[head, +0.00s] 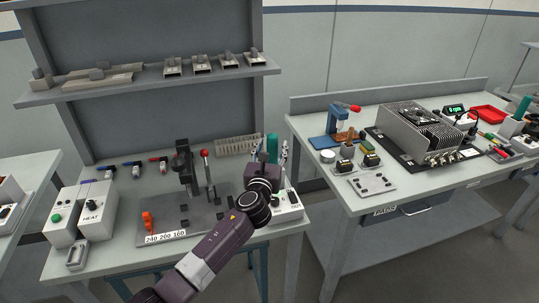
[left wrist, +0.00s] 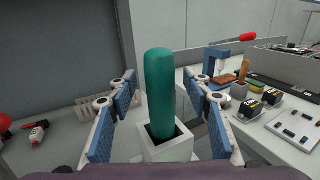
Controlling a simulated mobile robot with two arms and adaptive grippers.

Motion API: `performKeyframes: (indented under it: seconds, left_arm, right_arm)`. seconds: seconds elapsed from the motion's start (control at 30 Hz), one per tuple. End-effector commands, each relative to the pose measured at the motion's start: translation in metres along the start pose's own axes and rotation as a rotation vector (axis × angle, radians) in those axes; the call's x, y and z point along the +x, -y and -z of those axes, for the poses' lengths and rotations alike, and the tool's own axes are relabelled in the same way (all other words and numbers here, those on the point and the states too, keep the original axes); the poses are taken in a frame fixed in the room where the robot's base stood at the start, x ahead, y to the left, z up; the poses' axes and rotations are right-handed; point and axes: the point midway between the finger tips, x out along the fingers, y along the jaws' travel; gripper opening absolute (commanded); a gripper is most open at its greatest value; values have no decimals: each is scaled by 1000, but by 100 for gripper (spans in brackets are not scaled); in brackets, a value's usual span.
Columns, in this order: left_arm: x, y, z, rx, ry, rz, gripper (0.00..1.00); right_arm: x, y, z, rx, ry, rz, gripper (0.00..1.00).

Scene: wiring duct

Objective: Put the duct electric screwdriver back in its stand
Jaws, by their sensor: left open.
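The duct electric screwdriver, with a teal handle (left wrist: 160,85), stands upright in a white square stand (left wrist: 170,152) in the left wrist view. My left gripper (left wrist: 160,98) is open, with one blue-padded finger on each side of the handle and visible gaps between. In the head view the teal handle (head: 272,146) shows just behind my left gripper (head: 280,158) at the right end of the left bench. The stand is mostly hidden there by my gripper. The lower part of the screwdriver is hidden inside the stand. My right gripper is in neither view.
A white box (head: 287,207) sits beside my left gripper. A dark press fixture (head: 186,170) with a red-knobbed lever stands left of my arm. A grey slotted rack (head: 236,145) is at the back. The right bench (head: 330,187) holds a finned unit (head: 415,128).

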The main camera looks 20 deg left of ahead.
Motion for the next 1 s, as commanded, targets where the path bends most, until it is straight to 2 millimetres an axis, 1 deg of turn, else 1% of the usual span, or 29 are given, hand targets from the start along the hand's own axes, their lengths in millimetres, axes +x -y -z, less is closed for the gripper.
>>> performKeyframes:
  seconds: [0.17, 0.5, 0.6, 0.7, 0.8, 1.0]
  left_arm:
    - [-20, 0, 0, 0, 1, 2, 46]
    - [-81, 0, 0, 1, 1, 3, 46]
    - [-96, 0, 0, 0, 1, 3, 46]
    - [-107, 0, 0, 0, 1, 2, 46]
    - [-114, 0, -1, 0, 2, 2, 46]
    - [-117, 0, -2, 0, 3, 2, 46]
  right_arm:
    - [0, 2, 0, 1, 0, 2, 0]
    - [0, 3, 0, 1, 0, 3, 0]
    - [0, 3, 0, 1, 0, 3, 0]
    - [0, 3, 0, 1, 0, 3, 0]
    - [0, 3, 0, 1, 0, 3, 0]
    - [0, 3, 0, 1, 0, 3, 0]
